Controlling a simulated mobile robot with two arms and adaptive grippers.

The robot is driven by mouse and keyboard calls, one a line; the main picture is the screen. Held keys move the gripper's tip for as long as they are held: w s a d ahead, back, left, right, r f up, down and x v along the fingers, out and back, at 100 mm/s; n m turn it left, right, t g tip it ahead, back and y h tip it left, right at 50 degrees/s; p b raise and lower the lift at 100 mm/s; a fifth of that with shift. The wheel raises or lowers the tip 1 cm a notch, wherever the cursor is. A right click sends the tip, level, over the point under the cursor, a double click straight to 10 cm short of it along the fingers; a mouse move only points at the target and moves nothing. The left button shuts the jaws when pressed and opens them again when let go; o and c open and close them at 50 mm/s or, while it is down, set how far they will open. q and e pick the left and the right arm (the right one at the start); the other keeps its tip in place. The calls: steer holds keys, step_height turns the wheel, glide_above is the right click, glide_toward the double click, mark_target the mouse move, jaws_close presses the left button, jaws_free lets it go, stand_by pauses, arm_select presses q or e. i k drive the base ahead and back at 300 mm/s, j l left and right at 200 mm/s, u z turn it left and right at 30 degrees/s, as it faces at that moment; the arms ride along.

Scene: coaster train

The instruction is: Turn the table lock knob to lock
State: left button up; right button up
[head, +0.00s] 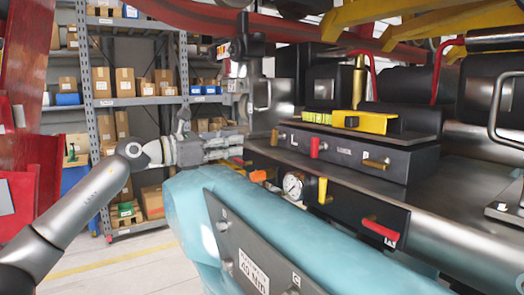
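My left gripper (236,148) reaches in from the left and points right, at the left end of the black control panels. Its fingers show side-on and small, so I cannot tell whether they are open or shut. The upper panel (345,153) has a red knob (315,147) beside a letter L, and a brass knob (376,163) to the right of a small label. The lower panel (340,205) has an orange knob (258,176), a yellow lever (322,190) and a red handle (381,229). I cannot read which one is the table lock knob. My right gripper is not in view.
A pressure gauge (293,185) sits between the lower panel's controls. A teal padded bar (189,200) with a grey labelled plate (240,245) runs in front of the panels. Metal shelves (107,102) with boxes stand behind at the left. Open floor (140,262) shows below them.

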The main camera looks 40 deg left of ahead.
mark_target(315, 146)
steer(key=k+j, duration=0.3)
steer(key=k, duration=0.15)
steer(key=k+j, duration=0.25)
steer(key=k, duration=0.2)
